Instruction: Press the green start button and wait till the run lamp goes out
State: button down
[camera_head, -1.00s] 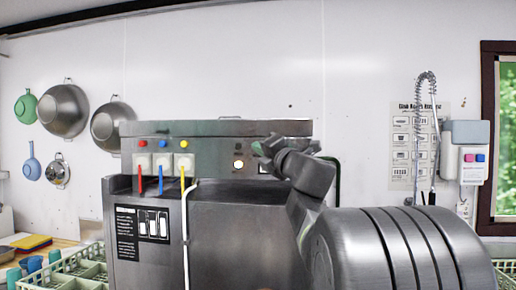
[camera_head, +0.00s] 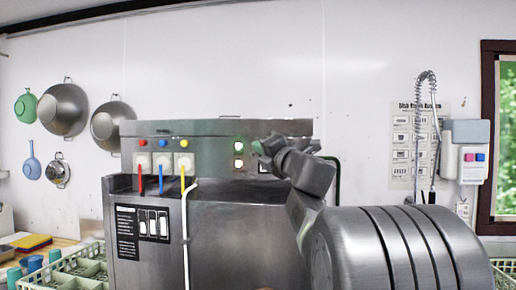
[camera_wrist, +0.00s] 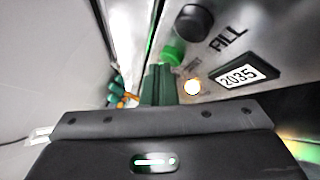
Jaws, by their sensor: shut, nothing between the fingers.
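A steel machine (camera_head: 240,240) carries a control panel with two lit lamps, a greenish-white upper lamp (camera_head: 238,147) and a pale lower lamp (camera_head: 238,163). I cannot tell from a label which is the run lamp. In the wrist view, the green button (camera_wrist: 172,52) sits below a black knob (camera_wrist: 195,22), and a lit pale-orange lamp (camera_wrist: 193,87) is close by. My gripper (camera_wrist: 159,68) is shut and empty, with its fingertips at or very near the green button; contact is unclear. In the head view, my arm hides the button and the panel's right part.
A number plate reading 2035 (camera_wrist: 238,75) is right of the lamp. Red, blue and yellow levers stand left on the machine, with a white cable (camera_head: 186,240). Pans hang on the left wall. A spray hose (camera_head: 427,130) and a wall box (camera_head: 466,150) are at right.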

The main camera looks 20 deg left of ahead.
jog(key=shift+s+d, duration=0.15)
jog(key=shift+s, duration=0.45)
jog(key=shift+f, duration=0.1)
jog(key=shift+s+d+b, duration=0.2)
jog(key=shift+s+b, duration=0.05)
jog(key=shift+s, duration=0.55)
jog(key=shift+s+d+b, duration=0.2)
jog(key=shift+s+b, duration=0.05)
jog(key=shift+s, duration=0.55)
jog(key=shift+s+d+b, duration=0.2)
jog(key=shift+s+b, duration=0.05)
jog(key=shift+s, duration=0.55)
jog(key=shift+w, duration=0.1)
jog(key=s, duration=0.2)
jog(key=s+d, duration=0.1)
jog(key=s, duration=0.1)
jog(key=shift+w+a, duration=0.1)
